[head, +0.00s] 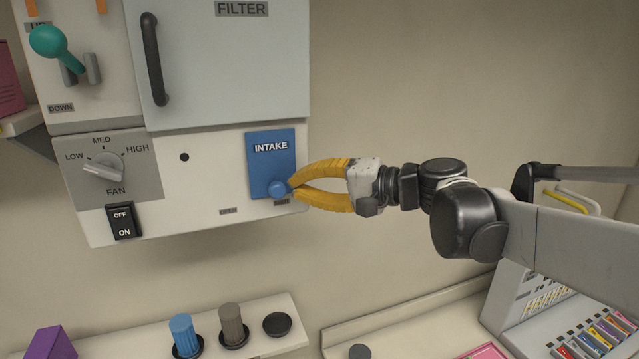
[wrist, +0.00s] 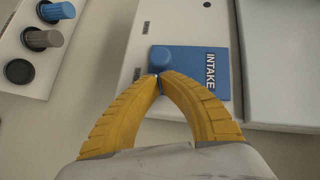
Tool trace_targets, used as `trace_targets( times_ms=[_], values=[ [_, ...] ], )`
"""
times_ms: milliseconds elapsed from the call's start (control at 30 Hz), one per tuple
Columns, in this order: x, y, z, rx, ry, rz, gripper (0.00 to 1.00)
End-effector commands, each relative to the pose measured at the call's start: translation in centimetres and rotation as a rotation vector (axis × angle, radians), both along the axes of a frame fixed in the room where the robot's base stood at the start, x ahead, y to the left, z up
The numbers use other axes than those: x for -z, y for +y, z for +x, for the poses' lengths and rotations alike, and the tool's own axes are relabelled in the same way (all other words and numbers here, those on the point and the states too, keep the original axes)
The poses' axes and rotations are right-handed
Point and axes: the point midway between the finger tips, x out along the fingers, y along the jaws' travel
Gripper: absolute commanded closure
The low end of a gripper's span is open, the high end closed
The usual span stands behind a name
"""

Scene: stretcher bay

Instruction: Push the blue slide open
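The blue slide (head: 270,152) is a flat plate marked INTAKE with a round blue knob (head: 277,189) at its lower edge. It sits at the right end of the white lower panel. My gripper (head: 291,188) has yellow curved fingers and comes in from the right. Its fingertips meet right beside the knob's right side; I cannot tell if they touch it. Nothing is held between them. In the wrist view the slide (wrist: 190,80) and knob lie just beyond the closed tips (wrist: 160,79).
A shelf with blue (head: 185,335) and grey (head: 231,324) knobbed cylinders is below.

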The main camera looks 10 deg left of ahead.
Motion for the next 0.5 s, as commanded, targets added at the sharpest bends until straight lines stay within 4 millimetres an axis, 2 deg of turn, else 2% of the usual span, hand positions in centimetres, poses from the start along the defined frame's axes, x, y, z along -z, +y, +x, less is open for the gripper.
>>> trace_targets(
  times_ms=[133, 400, 500],
  values=[
    [0.0, 1.0, -0.6, -0.003, 0.001, 0.0, 1.0],
    [0.1, 6.3, -3.9, -0.005, 0.0, -0.001, 1.0],
    [0.1, 7.4, -4.6, -0.004, 0.0, -0.001, 1.0]
  ],
)
